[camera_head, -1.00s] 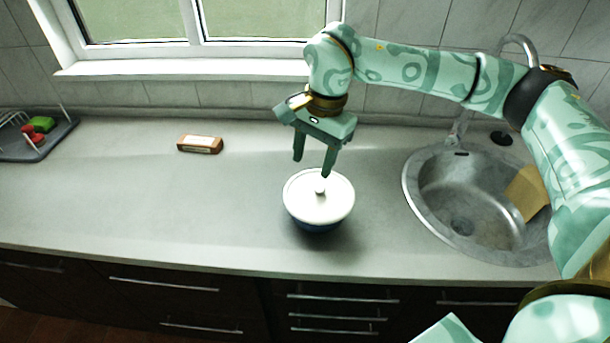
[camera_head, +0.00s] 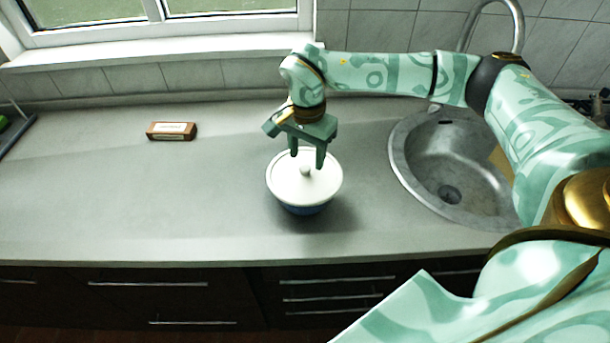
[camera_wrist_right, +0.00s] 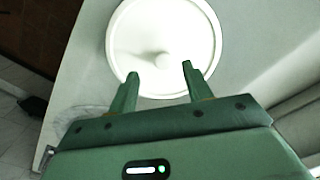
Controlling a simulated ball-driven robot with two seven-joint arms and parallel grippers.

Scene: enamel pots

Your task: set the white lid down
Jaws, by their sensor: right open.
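The white lid (camera_head: 291,185) with a small round knob rests on a blue pot (camera_head: 306,209) on the counter. The lid (camera_wrist_right: 140,35) also shows in the right wrist view, with its knob just beyond the fingertips. My right gripper (camera_head: 307,160) is open and empty, above the lid and close to the knob, with its fingers pointing down. In the right wrist view the two fingers (camera_wrist_right: 160,70) are apart with nothing between them. The pot is mostly hidden under the lid. My left gripper is not in view.
A brown and white block (camera_head: 171,131) lies on the counter (camera_head: 130,200) at the back left. A round steel sink (camera_head: 405,150) with a tap (camera_head: 519,22) is on the right.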

